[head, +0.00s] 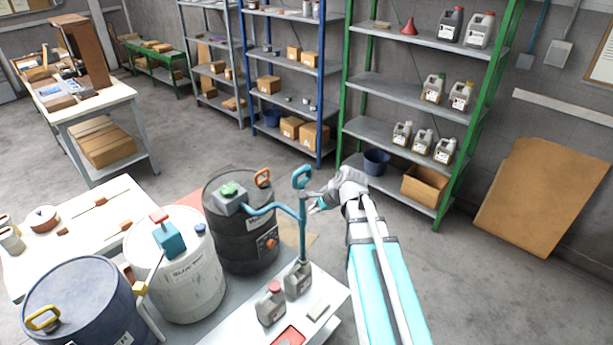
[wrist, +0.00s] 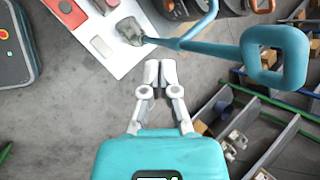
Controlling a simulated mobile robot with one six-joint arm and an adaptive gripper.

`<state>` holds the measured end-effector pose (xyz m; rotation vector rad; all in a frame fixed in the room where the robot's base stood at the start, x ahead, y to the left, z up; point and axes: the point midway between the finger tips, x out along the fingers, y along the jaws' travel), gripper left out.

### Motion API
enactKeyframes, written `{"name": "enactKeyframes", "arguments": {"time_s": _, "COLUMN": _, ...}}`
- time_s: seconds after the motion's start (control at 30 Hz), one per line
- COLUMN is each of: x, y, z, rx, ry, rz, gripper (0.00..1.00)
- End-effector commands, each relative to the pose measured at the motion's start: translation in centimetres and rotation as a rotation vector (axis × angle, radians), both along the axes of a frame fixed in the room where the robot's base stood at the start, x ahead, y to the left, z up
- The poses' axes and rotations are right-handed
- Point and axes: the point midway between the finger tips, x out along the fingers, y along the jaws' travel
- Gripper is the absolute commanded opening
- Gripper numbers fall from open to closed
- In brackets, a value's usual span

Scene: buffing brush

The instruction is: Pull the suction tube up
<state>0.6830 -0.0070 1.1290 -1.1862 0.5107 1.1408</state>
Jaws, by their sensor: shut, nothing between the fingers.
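The suction tube (head: 303,222) is a teal upright tube with a loop handle (head: 301,177) at its top. Its lower end goes into the mouth of a small grey jug (head: 298,283), so that end is hidden. A curved teal hose (head: 262,209) joins it to the black drum (head: 246,235). In the wrist view the loop handle (wrist: 275,54) is large at the upper right, and the jug (wrist: 130,31) is at the upper left. My gripper (head: 314,207) is just right of the tube, below the handle. In the wrist view my gripper (wrist: 160,72) is shut and empty, apart from the tube.
A white drum (head: 180,270) and a blue drum (head: 80,305) stand left of the black drum. Another grey jug (head: 270,305) and a red tray (head: 289,337) are on the white table (head: 325,285). A green shelf (head: 390,130) stands behind; open floor lies right.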

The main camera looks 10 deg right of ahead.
Motion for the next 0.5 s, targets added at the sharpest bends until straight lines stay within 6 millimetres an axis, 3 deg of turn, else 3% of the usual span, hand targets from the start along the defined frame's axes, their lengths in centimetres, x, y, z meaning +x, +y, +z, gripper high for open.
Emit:
{"name": "enactKeyframes", "arguments": {"time_s": 0.3, "x": 3.9, "y": -2.6, "z": 4.1, "rx": 0.421, "ry": 0.063, "rz": -0.48, "gripper": 0.0}}
{"name": "enactKeyframes", "arguments": {"time_s": 0.5, "x": 5.6, "y": -4.4, "z": 6.2, "rx": 0.655, "ry": 0.118, "rz": -0.7, "gripper": 0.0}}
